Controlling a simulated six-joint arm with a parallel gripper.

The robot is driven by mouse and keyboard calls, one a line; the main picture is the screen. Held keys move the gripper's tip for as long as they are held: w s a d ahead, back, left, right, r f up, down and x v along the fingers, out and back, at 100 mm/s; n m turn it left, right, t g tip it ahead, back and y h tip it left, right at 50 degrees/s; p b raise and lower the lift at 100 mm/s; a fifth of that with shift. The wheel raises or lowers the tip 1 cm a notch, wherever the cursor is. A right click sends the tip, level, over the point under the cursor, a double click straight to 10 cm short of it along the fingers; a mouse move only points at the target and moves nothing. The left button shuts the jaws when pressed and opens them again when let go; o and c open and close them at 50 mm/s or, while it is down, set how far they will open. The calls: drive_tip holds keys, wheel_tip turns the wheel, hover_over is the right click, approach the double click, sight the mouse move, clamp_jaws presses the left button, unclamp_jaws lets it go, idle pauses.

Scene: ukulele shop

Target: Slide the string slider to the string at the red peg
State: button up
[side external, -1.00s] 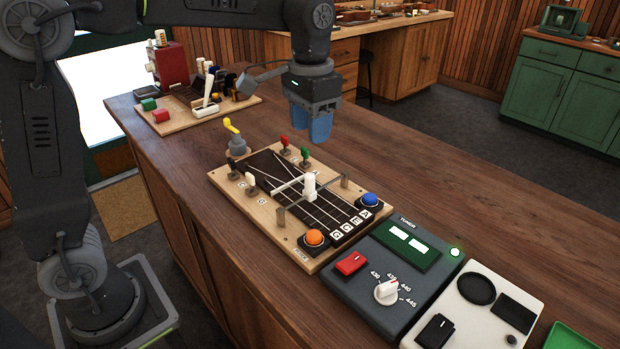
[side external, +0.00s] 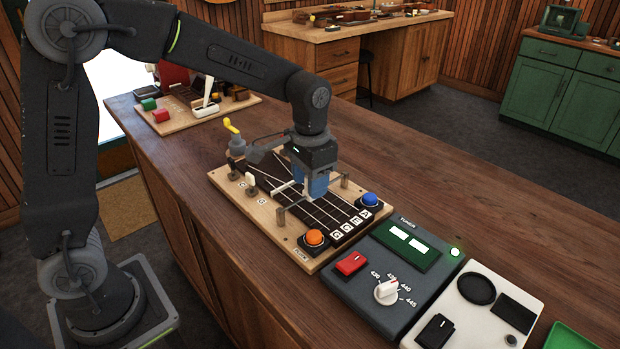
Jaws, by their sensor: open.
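My gripper (side external: 316,186), with blue fingers, is low over the string board (side external: 218,180), at the white string slider (side external: 309,197). It is open. The fingers cover most of the slider's upright knob; whether they touch it I cannot tell. The slider's bar (side external: 283,188) shows left of the fingers, on the rail across the dark fretboard and its light strings. The red peg at the board's far side is hidden behind my gripper. A white peg (side external: 250,179) and a black peg (side external: 233,165) show on the near left side.
An orange button (side external: 314,238) and a blue button (side external: 369,200) stand at the board's front end. A yellow-topped crank (side external: 232,127) stands at its back left corner. The tuner box (side external: 345,288) is close in front. The wooden counter right of the board is clear.

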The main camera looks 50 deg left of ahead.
clamp_jaws()
idle(0.3)
drive_tip(key=shift+w, duration=1.35)
unclamp_jaws()
drive_tip(key=shift+r, duration=0.1)
